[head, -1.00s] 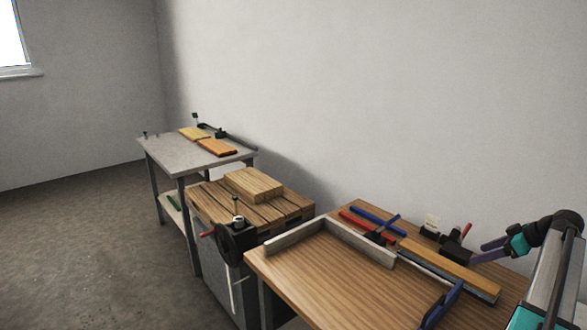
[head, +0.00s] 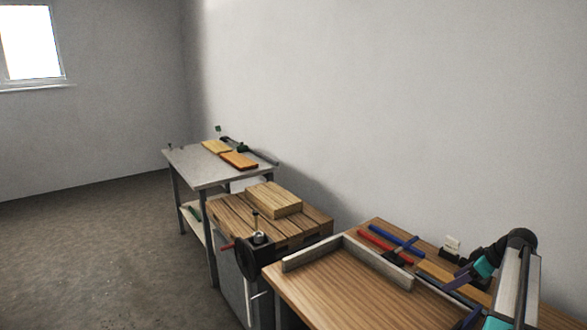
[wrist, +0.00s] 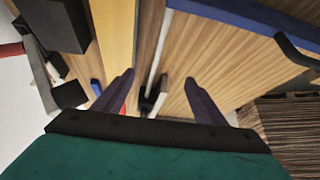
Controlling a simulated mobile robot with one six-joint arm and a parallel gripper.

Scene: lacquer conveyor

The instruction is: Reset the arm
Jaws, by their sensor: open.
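My gripper (wrist: 159,88) is open in the wrist view, its two dark purple fingers apart with nothing held between them. It hangs above the brown wooden bench top (wrist: 222,60). In the head view my arm stands at the right edge, with the gripper's teal and purple parts low over the right part of the bench (head: 330,296). The fingertips are too small there to make out clearly.
A grey rail (head: 378,262), red and blue bars (head: 396,238) and a yellowish wooden strip (head: 440,273) lie on the bench. A slatted workbench with a wooden block (head: 273,199) and a grey table (head: 195,167) stand farther left. Floor at left is clear.

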